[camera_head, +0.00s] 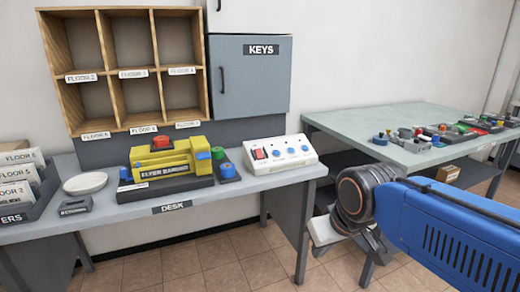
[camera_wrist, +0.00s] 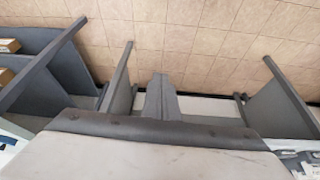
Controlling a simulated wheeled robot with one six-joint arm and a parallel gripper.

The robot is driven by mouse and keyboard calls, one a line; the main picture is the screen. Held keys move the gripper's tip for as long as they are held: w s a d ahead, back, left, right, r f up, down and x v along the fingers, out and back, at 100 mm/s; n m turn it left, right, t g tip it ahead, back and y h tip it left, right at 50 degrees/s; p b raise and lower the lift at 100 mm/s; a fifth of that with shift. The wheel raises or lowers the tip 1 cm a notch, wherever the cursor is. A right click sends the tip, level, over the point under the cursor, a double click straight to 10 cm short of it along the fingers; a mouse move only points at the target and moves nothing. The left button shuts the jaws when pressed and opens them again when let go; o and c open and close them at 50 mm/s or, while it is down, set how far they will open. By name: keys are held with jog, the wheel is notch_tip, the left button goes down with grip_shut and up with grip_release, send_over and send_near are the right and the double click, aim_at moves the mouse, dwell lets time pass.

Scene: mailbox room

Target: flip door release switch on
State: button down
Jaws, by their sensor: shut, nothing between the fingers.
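A white sloped switch box (camera_head: 285,163) stands at the right end of the desk. It carries a red rocker switch (camera_head: 260,153) and several round blue controls. Its labels are too small to read, so I cannot tell which control is the door release or how it is set. My gripper (camera_wrist: 161,92) is shut and empty in the wrist view, seen over the tiled floor. In the head view my wrist hangs in front of the gap between the desk and the green-topped table, right of and apart from the switch box. The fingertips are not clear there.
The grey desk (camera_head: 232,194) also holds a yellow flyer bander (camera_head: 170,160), coloured buttons (camera_head: 227,170), a white plate (camera_head: 85,183) and folders (camera_head: 20,180). Wooden pigeonholes (camera_head: 101,46) and a grey KEYS cabinet (camera_head: 249,75) stand behind. A green-topped table (camera_head: 350,122) with small items is right.

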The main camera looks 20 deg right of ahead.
aim_at(258, 150)
jog(key=w+r+t, duration=0.1)
jog(key=w+r, duration=0.5)
jog(key=w, duration=0.6)
jog(key=w+r+t, duration=0.1)
jog(key=w+r, duration=0.5)
jog(key=w, duration=0.7)
jog(key=w+r+n, duration=0.1)
jog(key=w+r, duration=0.6)
jog(key=w, duration=0.5)
jog(key=shift+w+d+t+y, duration=0.25)
jog(key=shift+d+t+y, duration=0.05)
jog(key=shift+d+t, duration=0.1)
jog(key=x, duration=1.4)
jog(key=shift+a, duration=0.1)
